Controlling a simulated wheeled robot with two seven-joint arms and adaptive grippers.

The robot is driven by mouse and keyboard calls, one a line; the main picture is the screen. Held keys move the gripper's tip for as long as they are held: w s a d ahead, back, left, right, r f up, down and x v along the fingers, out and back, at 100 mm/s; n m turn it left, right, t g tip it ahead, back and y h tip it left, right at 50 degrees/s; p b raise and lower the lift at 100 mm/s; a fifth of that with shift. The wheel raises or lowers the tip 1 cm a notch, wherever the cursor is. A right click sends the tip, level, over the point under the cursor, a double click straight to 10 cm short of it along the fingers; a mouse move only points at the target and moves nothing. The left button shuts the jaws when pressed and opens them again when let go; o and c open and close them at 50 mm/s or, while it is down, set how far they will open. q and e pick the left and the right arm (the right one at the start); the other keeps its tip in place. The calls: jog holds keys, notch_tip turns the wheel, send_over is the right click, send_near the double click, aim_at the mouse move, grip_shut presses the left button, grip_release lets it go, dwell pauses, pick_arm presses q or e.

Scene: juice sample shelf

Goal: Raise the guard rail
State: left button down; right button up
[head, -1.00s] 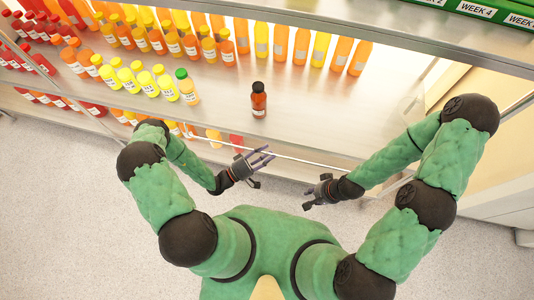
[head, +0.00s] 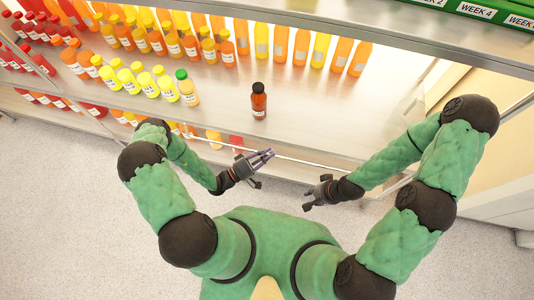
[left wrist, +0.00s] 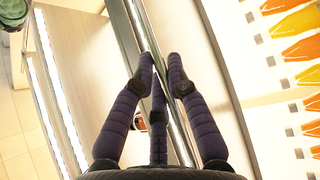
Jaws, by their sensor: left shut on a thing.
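The guard rail (head: 310,162) is a thin metal bar along the front edge of the shelf. My left gripper (head: 271,153) is at the rail, its purple fingers drawn together and shut on it. In the left wrist view the rail (left wrist: 147,30) runs lengthwise between the dark fingers (left wrist: 161,58), which partly hide it. My right gripper (head: 307,193) is just below and to the right, apart from the rail and holding nothing visible. Its fingers are too small and foreshortened to read.
A dark-capped red-brown bottle (head: 259,100) stands alone on the shelf (head: 310,115) behind the rail. Several yellow, orange and red bottles stand to its left and behind. The floor (head: 70,220) in front is clear.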

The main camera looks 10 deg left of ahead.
pick_arm(q)
jog(key=shift+s+r+p, duration=0.1)
jog(key=shift+p, duration=0.2)
jog(key=shift+s+r+n+g+y+p, duration=0.4)
jog(key=shift+s+n+g+y+p, duration=0.35)
jog(key=shift+p, duration=1.25)
jog(key=shift+s+r+n+g+y+p, duration=0.4)
jog(key=shift+n+p, duration=0.6)
jog(key=shift+p, duration=0.95)
jog(key=shift+s+r+n+g+y+p, duration=0.5)
jog(key=shift+n+y+p, duration=0.3)
jog(key=shift+p, duration=1.2)
jog(key=shift+f, duration=0.15)
